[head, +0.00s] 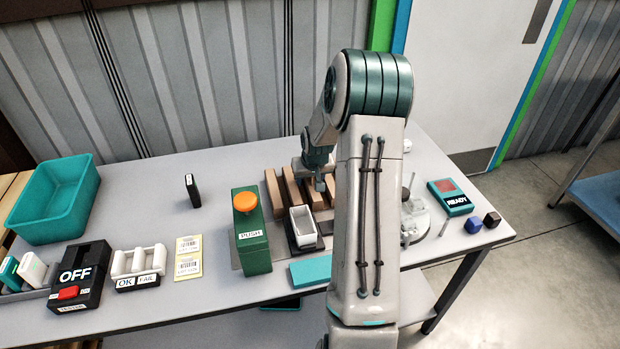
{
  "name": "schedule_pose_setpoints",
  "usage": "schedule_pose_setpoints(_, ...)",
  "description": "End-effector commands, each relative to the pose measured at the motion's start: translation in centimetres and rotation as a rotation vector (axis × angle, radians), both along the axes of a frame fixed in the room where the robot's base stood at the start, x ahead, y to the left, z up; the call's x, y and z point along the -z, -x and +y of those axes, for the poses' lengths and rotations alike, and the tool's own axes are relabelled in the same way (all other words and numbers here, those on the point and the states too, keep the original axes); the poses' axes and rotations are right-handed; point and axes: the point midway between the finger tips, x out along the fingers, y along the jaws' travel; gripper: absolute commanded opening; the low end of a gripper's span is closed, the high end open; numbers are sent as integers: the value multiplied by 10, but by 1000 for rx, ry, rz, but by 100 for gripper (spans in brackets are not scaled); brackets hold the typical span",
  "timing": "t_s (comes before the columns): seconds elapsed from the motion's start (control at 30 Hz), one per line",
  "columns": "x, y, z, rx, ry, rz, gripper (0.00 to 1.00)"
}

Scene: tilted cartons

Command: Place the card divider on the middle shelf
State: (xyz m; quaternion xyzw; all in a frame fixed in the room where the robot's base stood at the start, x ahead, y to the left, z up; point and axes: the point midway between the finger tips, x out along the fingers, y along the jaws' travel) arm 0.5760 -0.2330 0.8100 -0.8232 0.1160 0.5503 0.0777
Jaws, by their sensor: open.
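My gripper (319,183) points down above the brown slatted rack in the middle of the table, partly hidden behind my arm. It is open, and I see nothing held in it. I cannot clearly pick out a card divider. A small dark upright block (192,190) stands alone on the table left of my gripper; I cannot tell what it is. Several white and teal upright pieces (32,268) sit in a holder at the far left. No middle shelf is clearly identifiable; a blue shelf surface (604,200) shows at the right edge.
A green PUSH box with an orange button (245,202) stands left of the rack (275,195). Nearby are a white tray (303,226), a teal bin (55,200), a black OFF box (82,275) and a READY device (450,196). The table (150,215) has free room behind the labels.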

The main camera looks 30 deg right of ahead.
Motion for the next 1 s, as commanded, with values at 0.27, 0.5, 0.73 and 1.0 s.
schedule_pose_setpoints(0.27, -33, 12, 2, 3, 2, -4, 51)
schedule_pose_setpoints(0.5, -78, 29, 7, 2, 2, -2, 51)
schedule_pose_setpoints(0.73, -106, 41, 11, 1, 1, -2, 51)
schedule_pose_setpoints(1.0, -128, 56, 42, -32, 12, 18, 51)
